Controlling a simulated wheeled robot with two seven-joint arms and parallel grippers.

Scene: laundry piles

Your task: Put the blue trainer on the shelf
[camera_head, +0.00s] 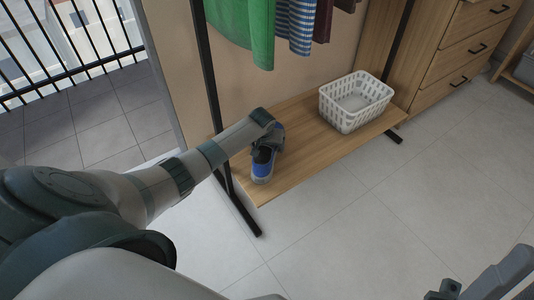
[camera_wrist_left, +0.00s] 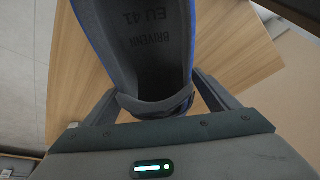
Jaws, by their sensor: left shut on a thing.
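The blue trainer (camera_head: 263,166) is at the left end of the low wooden shelf (camera_head: 305,150), under the clothes rail. My left gripper (camera_head: 268,142) is shut on its heel end from above. In the left wrist view the fingers stand either side of the heel of the trainer (camera_wrist_left: 135,45), and the insole reads "EU 41". The shelf board (camera_wrist_left: 215,50) lies beneath it. I cannot tell whether the sole touches the board. My right gripper (camera_head: 445,290) shows only partly at the bottom right edge, away from the shelf; its fingers are not clear.
A white basket (camera_head: 355,101) stands on the shelf's right part. Bare board lies between it and the trainer. Black rail posts (camera_head: 209,80) and hanging clothes (camera_head: 245,30) are close to my left arm. Drawers (camera_head: 455,50) stand at right. The floor in front is clear.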

